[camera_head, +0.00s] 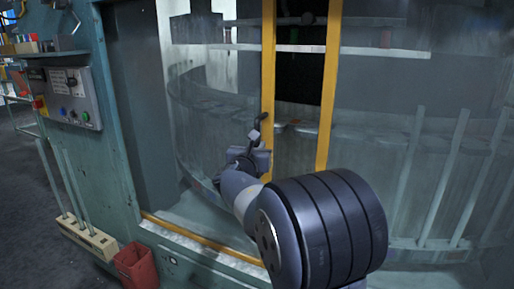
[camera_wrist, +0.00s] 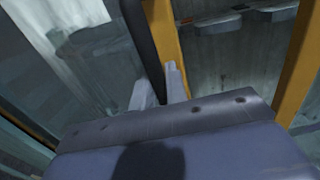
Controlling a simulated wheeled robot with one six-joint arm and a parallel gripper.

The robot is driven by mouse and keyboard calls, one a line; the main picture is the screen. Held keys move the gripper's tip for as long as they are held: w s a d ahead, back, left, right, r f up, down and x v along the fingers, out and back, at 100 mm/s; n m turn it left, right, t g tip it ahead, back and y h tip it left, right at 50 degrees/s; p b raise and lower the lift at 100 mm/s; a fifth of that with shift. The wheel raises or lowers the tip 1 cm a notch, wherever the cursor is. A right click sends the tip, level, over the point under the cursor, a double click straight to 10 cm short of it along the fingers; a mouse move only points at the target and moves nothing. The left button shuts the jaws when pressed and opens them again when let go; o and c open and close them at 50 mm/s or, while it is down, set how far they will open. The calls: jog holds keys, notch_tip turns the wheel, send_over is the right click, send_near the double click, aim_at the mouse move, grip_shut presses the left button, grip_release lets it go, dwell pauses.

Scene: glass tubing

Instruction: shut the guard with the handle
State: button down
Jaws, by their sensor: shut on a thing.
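The guard is a clear panel with a yellow upright edge (camera_head: 268,60), and a second yellow upright (camera_head: 329,85) stands to its right. A gap shows between the two uprights, dark in its upper part. The black handle (camera_head: 263,117) is on the left upright. In the wrist view the handle (camera_wrist: 142,42) runs down between my two fingers, with the yellow upright (camera_wrist: 168,38) just behind it. My gripper (camera_head: 254,138) is shut on the handle; in the wrist view the fingers (camera_wrist: 160,84) stand on either side of it. My arm hides the lower part of the left upright.
A control box (camera_head: 70,98) with buttons is on the green machine frame (camera_head: 115,150) at left. A red bin (camera_head: 135,266) and a rack (camera_head: 88,240) holding pale rods stand below. Several pale rods (camera_head: 445,180) lean at right. A yellow sill (camera_head: 205,240) runs below the guard.

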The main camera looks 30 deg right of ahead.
jog(key=s+d+b, duration=0.4)
jog(key=s, duration=0.1)
jog(key=shift+s+d, duration=0.2)
jog(key=shift+s, duration=0.1)
jog(key=c, duration=1.5)
grip_release()
jog(key=shift+s+d, duration=0.1)
jog(key=shift+s, duration=0.05)
jog(key=v, duration=1)
jog(key=shift+s+a+b, duration=0.25)
jog(key=shift+s+b, duration=0.05)
